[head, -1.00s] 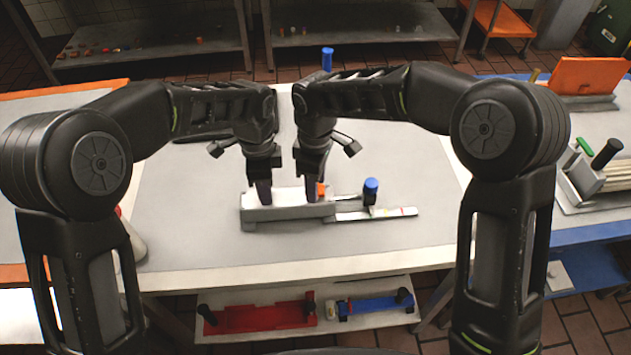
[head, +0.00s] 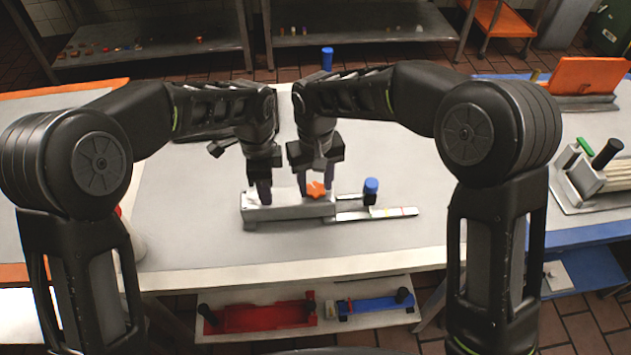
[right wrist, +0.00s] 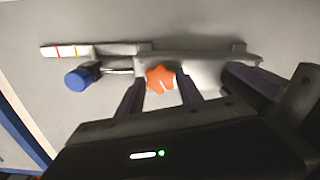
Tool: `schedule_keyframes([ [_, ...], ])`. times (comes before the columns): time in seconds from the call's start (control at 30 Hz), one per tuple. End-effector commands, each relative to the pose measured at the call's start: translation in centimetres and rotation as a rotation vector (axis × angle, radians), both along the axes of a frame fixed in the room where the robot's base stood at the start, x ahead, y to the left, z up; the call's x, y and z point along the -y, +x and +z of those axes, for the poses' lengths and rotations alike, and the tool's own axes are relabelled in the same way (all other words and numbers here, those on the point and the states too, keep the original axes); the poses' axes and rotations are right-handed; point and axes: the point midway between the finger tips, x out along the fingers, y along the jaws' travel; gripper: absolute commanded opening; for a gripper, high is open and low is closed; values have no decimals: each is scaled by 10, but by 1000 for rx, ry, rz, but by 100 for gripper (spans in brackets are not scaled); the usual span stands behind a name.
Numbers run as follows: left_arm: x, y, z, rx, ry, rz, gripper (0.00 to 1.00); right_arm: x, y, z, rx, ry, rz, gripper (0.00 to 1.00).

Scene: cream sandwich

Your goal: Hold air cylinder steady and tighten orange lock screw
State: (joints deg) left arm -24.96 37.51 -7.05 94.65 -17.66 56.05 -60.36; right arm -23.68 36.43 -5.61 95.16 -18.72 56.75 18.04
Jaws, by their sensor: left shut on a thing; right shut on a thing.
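The air cylinder (head: 290,212) is a grey-white block lying on the worktable, with a rod and a flat bar reaching right. My left gripper (head: 264,197) is shut on the block's left part from above. The orange lock screw (head: 316,189) is a star-shaped knob on the block's right part; it also shows in the right wrist view (right wrist: 161,77). My right gripper (head: 317,186) is shut on the screw, one finger on each side. The left fingertips partly hide the block's top. A blue-capped knob (head: 371,187) stands at the rod.
The worktable (head: 185,215) is clear around the cylinder. A blue cup-like object (head: 327,58) stands at the back edge. A fixture with green and black handles (head: 603,160) sits on the right table. Red (head: 262,316) and blue (head: 375,305) tools lie on a shelf below.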

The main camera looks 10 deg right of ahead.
Motion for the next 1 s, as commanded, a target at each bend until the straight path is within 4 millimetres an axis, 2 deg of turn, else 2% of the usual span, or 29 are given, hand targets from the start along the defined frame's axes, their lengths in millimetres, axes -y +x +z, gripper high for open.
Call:
schedule_keyframes([
  [0.2,1,0,0,0,-1,-3,0,0,2,1,5,1,-200,2],
  [0.5,1,-1,0,0,-1,-3,0,0,2,1,6,2,-411,2],
  [1.0,1,-1,0,-1,-1,-3,0,0,2,1,6,2,-503,2],
])
